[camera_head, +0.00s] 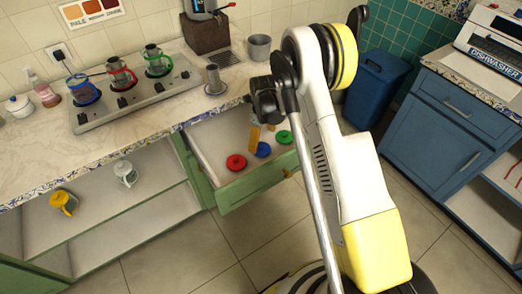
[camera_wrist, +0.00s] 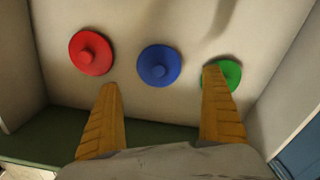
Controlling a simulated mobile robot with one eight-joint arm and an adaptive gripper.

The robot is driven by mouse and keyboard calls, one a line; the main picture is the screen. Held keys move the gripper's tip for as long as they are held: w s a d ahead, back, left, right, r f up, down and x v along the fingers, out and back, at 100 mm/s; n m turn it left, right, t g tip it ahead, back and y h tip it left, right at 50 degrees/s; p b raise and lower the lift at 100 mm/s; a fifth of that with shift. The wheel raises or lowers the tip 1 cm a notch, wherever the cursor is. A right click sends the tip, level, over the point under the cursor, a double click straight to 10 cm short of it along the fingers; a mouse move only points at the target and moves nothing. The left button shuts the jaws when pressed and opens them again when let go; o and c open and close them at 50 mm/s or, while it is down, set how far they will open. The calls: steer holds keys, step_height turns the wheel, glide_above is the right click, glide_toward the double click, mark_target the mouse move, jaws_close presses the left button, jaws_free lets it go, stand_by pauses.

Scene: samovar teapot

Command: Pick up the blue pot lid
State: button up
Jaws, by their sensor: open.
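The blue pot lid (camera_wrist: 159,65) lies in the open drawer, between a red lid (camera_wrist: 91,53) on the left and a green lid (camera_wrist: 230,73) on the right. It also shows in the head view (camera_head: 263,150), partly near my gripper's fingers. My gripper (camera_wrist: 164,90) is open and empty, with its fingers apart. In the wrist view the blue lid appears between and beyond the two fingertips. The right fingertip overlaps part of the green lid. I cannot tell the height of the fingers above the lids.
The green drawer (camera_head: 262,181) has raised walls around the lids. Above it, the counter (camera_head: 140,133) holds a stove (camera_head: 137,92) with several coloured pots. Open shelves at lower left hold a yellow pot (camera_head: 64,202) and a white pot (camera_head: 126,173). A blue bin (camera_head: 377,88) stands at right.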

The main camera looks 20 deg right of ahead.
mark_target(261, 146)
steer(key=f+b, duration=0.1)
steer(key=f, duration=0.2)
steer(key=f+b, duration=0.1)
steer(key=f, duration=0.2)
steer(key=shift+w+a, duration=0.1)
steer(key=shift+a, duration=0.1)
steer(key=shift+r, duration=0.15)
steer(key=c, duration=1.1)
